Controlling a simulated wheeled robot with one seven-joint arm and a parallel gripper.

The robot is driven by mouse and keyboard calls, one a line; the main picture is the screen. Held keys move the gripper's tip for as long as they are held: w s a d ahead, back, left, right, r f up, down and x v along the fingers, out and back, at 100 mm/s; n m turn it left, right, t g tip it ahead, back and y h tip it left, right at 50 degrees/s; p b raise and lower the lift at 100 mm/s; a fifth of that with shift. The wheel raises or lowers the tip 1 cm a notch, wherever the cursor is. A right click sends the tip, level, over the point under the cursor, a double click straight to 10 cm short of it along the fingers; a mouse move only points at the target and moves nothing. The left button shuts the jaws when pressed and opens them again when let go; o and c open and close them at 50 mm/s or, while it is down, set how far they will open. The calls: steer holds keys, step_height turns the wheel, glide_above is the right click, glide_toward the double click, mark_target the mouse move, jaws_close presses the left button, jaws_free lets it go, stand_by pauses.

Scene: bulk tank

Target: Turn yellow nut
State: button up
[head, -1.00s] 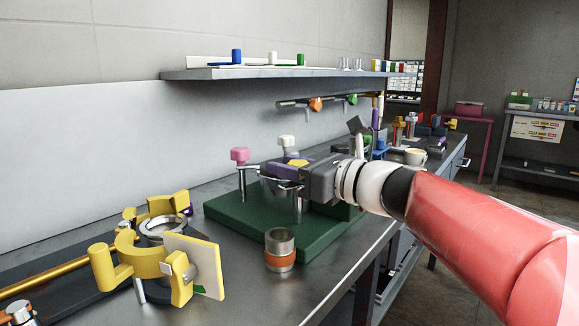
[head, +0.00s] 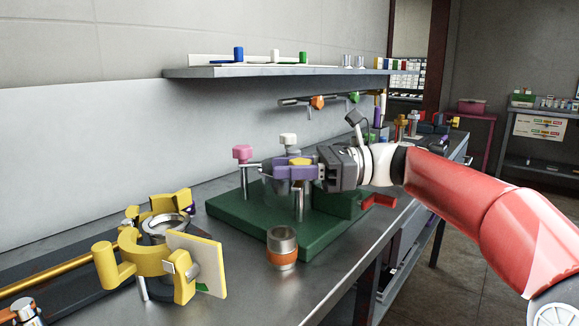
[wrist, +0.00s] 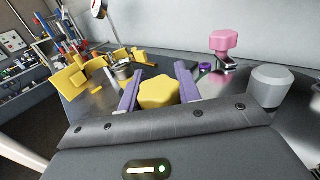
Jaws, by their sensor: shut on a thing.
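The yellow nut (head: 300,161) is a lobed knob above the green base block (head: 235,210). It also shows in the wrist view (wrist: 158,92), between the two purple fingers. My gripper (head: 294,170) reaches it from the right and is shut on it, one finger on each side; the fingers show left and right of the nut in the wrist view (wrist: 158,88). What lies under the nut is partly hidden by the fingers.
A pink knob (head: 242,152) and a white knob (head: 288,140) stand close by on the fixture. A steel cup with an orange band (head: 282,248) stands in front. A yellow clamp assembly (head: 130,255) is at the left. A wall shelf (head: 270,72) runs above.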

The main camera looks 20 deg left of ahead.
steer(key=shift+s+d+n+g+h, duration=0.1)
steer(key=shift+n+g+h, duration=0.8)
steer(key=shift+n+g, duration=0.65)
steer(key=shift+r+g, duration=0.1)
steer(key=shift+g, duration=0.35)
steer(key=shift+s, duration=0.1)
steer(key=o, duration=1)
steer(key=shift+c, duration=0.2)
steer(key=v, duration=0.8)
